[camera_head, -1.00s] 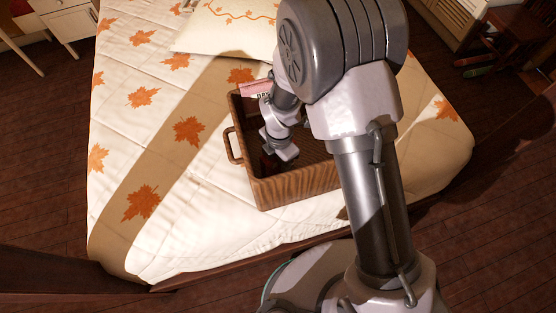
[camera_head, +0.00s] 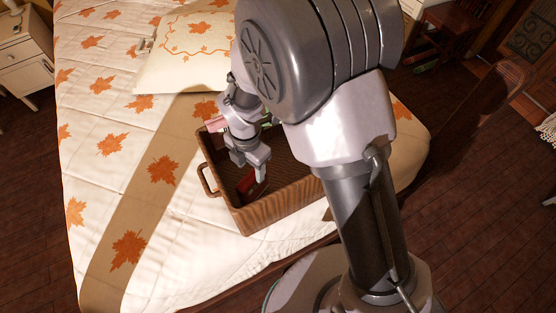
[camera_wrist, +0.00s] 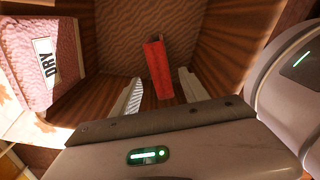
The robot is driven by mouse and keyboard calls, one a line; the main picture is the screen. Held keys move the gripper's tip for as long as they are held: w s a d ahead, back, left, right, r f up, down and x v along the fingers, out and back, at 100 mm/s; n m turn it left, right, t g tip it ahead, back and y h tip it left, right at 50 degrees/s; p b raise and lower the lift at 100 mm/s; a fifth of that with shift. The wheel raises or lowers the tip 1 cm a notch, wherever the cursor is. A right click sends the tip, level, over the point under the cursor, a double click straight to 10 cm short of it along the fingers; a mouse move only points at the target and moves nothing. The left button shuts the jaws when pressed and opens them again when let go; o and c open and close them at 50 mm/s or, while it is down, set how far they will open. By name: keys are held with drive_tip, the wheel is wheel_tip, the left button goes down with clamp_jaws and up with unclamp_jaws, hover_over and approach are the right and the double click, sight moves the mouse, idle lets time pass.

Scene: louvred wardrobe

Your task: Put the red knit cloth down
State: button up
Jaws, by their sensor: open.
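The red knit cloth (camera_head: 246,186) lies inside the brown wooden tray (camera_head: 287,207), on its floor near the left end. In the wrist view the cloth (camera_wrist: 158,68) is a folded red strip, seen beyond and between my fingers. My gripper (camera_head: 252,167) is over the tray, above the cloth. Its two fingers are apart with a gap between them, and it also shows in the wrist view (camera_wrist: 161,91). The cloth appears free of the fingers. My arm hides the right part of the tray.
A pink packet labelled DRY (camera_wrist: 45,65) is at the tray's left side in the wrist view. The tray stands on a bed (camera_head: 110,170) with a leaf-pattern quilt. A pillow (camera_head: 185,60) lies behind it. The quilt left of the tray is clear.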

drive_tip(key=d+r+m+t+y, duration=0.1)
drive_tip(key=d+r+m, duration=0.5)
drive_tip(key=r+m, duration=0.25)
drive_tip(key=d+r+m+t+y, duration=0.1)
drive_tip(key=d+r+m+t, duration=0.1)
drive_tip(key=d+r+m, duration=0.6)
drive_tip(key=s+d+r+m+t, duration=0.3)
drive_tip(key=s+d+r+m, duration=0.2)
drive_tip(key=s+r+m, duration=0.5)
drive_tip(key=s+m, duration=0.1)
drive_tip(key=m, duration=0.5)
drive_tip(key=shift+s+d+m, duration=0.2)
drive_tip(key=shift+d+m, duration=0.15)
